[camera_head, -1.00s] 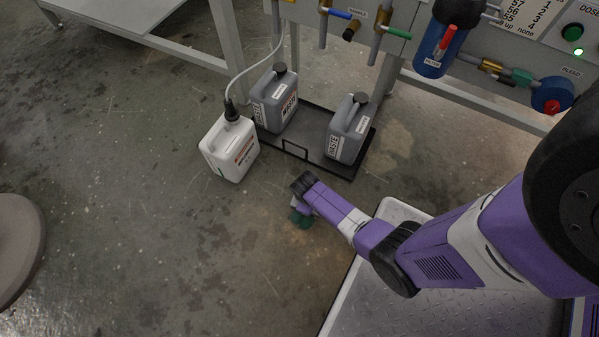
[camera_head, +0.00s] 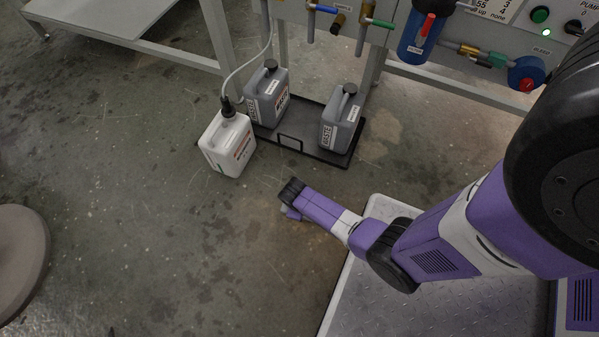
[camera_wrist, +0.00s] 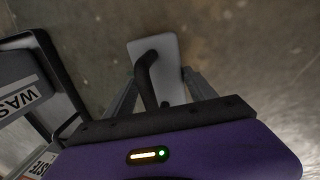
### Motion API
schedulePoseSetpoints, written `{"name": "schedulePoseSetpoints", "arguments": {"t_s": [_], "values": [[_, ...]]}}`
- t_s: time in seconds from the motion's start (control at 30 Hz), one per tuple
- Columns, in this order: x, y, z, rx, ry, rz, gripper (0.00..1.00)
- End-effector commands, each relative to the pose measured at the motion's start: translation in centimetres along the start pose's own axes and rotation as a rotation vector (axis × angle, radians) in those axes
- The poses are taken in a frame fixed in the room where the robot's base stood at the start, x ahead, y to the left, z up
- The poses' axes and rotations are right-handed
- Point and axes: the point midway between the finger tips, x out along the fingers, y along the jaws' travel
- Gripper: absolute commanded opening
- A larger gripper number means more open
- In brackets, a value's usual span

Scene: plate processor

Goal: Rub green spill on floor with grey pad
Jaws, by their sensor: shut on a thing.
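My gripper (camera_wrist: 163,80) shows in the wrist view, shut on the dark curved handle of the grey pad (camera_wrist: 169,50). The pad is a flat, pale grey plate with rounded corners, in front of the fingers and over the floor. I cannot tell whether it touches the floor. In the head view my purple and white arm reaches down to the floor in front of the waste tray, and its end hides most of the gripper and the pad. No green spill shows in either view now; the area under my arm's end is hidden.
A black tray (camera_head: 322,155) with two grey waste jugs (camera_head: 268,97) (camera_head: 339,120) stands just beyond my arm's end. A white jug (camera_head: 228,145) with a hose stands left of it. The floor to the left is mostly clear, with a round brown object (camera_head: 20,255) at the edge.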

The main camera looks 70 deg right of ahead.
Motion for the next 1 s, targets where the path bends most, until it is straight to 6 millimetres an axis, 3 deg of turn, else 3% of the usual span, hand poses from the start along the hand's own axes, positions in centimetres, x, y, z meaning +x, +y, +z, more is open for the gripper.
{"name": "schedulePoseSetpoints", "arguments": {"t_s": [0.03,0.6,1.0], "values": [[-1.1,0.1,0.0,-0.001,0.001,0.000,0.27],[-5.9,0.8,-0.8,-0.003,0.000,0.000,0.27],[-6.1,0.8,-0.8,-0.002,0.000,-0.001,0.27]]}}
